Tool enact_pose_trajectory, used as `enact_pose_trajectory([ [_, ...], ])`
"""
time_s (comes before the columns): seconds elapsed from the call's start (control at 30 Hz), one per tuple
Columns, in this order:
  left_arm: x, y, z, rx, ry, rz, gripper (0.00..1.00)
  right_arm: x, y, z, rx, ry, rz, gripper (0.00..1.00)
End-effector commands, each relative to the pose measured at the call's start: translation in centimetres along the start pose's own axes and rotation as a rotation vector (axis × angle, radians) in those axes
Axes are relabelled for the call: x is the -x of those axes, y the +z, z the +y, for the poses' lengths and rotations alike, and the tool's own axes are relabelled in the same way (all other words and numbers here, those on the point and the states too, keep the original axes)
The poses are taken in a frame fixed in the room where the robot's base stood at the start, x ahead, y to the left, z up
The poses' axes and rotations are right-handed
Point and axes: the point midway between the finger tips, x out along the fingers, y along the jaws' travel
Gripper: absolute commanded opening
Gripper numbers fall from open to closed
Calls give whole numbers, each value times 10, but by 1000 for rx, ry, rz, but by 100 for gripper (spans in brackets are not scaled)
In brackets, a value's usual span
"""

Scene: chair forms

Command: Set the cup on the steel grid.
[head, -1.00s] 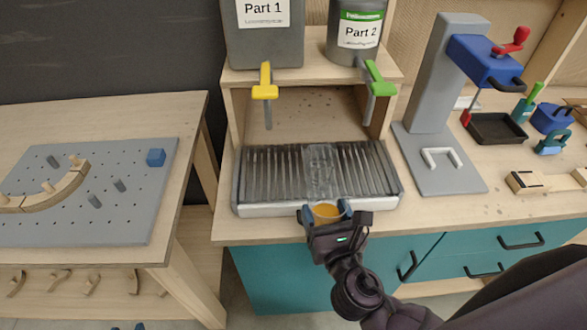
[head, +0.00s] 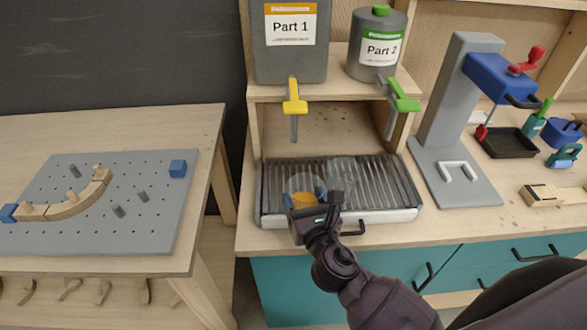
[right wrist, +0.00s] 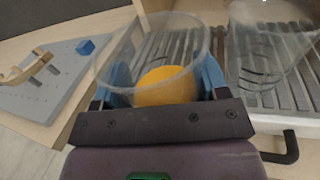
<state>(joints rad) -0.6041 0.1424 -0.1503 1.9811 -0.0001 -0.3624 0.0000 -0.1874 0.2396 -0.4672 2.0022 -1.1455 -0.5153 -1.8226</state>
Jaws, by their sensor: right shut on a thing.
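A clear, see-through cup (head: 300,184) with orange-yellow showing low in it is held by my right gripper (head: 305,200). The gripper is shut on it, with a blue finger on each side. The cup also shows in the right wrist view (right wrist: 150,50), upright or nearly so. It is over the front left part of the steel grid (head: 390,185); I cannot tell whether it touches the bars. A second clear cup (head: 342,172) stands on the grid to the right; it also shows in the right wrist view (right wrist: 270,45). My left gripper is not in view.
Above the grid hang a yellow tap (head: 294,97) on the Part 1 container (head: 290,60) and a green tap (head: 402,96) on the Part 2 container (head: 378,60). A grey press stand (head: 450,110) is at right. A pegboard (head: 110,230) lies on the left table.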

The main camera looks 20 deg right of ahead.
Motion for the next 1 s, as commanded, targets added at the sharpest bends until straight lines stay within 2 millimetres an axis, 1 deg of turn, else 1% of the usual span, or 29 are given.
enact_pose_trajectory([
  [0.03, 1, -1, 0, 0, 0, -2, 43, -12, 2, 1, 0, 1, -3, 54],
  [0.2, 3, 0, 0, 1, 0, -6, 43, -46, 2, 1, 1, 1, -3, 54],
  [0.3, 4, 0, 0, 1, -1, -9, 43, -59, 1, 1, 1, 1, -2, 54],
  [0.47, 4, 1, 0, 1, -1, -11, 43, -69, 1, 0, 0, 0, -1, 54],
  [0.57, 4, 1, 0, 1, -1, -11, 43, -78, 1, 1, -1, 0, -1, 54],
  [0.7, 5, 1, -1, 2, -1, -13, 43, -101, 1, 1, 0, 1, -2, 54],
  [0.77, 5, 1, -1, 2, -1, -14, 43, -109, 1, 1, 0, 1, -2, 54],
  [0.8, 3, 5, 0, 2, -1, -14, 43, -107, -8, 0, -2, -1, 2, 54],
  [0.83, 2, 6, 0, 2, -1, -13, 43, -106, -11, 0, -2, -1, 2, 54],
  [0.9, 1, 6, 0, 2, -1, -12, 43, -106, -15, -1, -1, 0, 1, 54],
  [1.0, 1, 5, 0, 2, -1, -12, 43, -106, -15, -1, 0, 0, -1, 54],
])
